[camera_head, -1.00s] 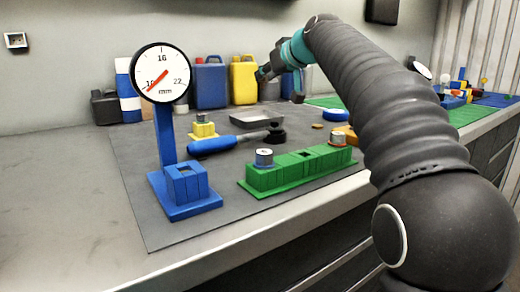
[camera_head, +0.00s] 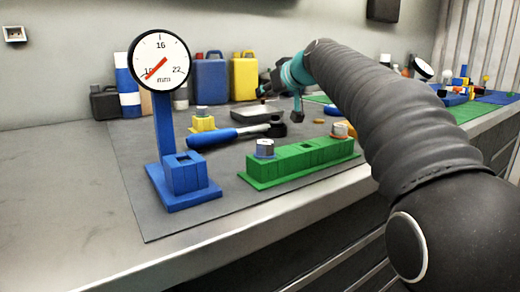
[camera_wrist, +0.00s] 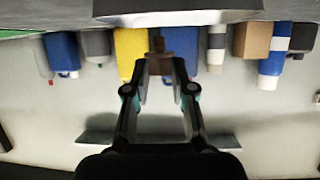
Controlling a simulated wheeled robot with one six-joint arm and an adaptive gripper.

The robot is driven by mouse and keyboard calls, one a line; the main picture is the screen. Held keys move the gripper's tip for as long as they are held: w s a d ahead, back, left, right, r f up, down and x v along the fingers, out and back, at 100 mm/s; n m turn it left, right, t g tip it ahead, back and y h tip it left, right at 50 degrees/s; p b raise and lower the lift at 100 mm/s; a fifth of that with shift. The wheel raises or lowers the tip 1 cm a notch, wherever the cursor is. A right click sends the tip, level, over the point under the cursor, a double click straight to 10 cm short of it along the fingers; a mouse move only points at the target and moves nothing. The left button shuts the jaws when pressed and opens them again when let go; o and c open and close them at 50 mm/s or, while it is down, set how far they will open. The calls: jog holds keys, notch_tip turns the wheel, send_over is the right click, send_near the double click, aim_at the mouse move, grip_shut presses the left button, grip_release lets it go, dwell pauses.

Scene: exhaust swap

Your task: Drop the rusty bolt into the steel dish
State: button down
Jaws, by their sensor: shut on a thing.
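My gripper (camera_wrist: 158,72) is shut on the rusty bolt (camera_wrist: 158,45), a small brown piece between the fingertips in the wrist view. In the head view my gripper (camera_head: 264,90) is above and close to the steel dish (camera_head: 250,114), a shallow grey tray towards the back of the mat. I cannot make out the bolt clearly there. In the wrist view the dish (camera_wrist: 180,17) is cut off by the top edge, beyond the bolt. The bolt does not appear to be in the dish.
Blue (camera_head: 210,80) and yellow (camera_head: 244,76) canisters stand behind the dish. A blue-handled wrench (camera_head: 225,136) lies in front of it. A green block holder (camera_head: 300,164) and a dial gauge (camera_head: 158,62) on a blue stand are nearer. Bare counter lies left.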

jog(key=c, duration=0.9)
grip_release()
jog(key=v, duration=1.2)
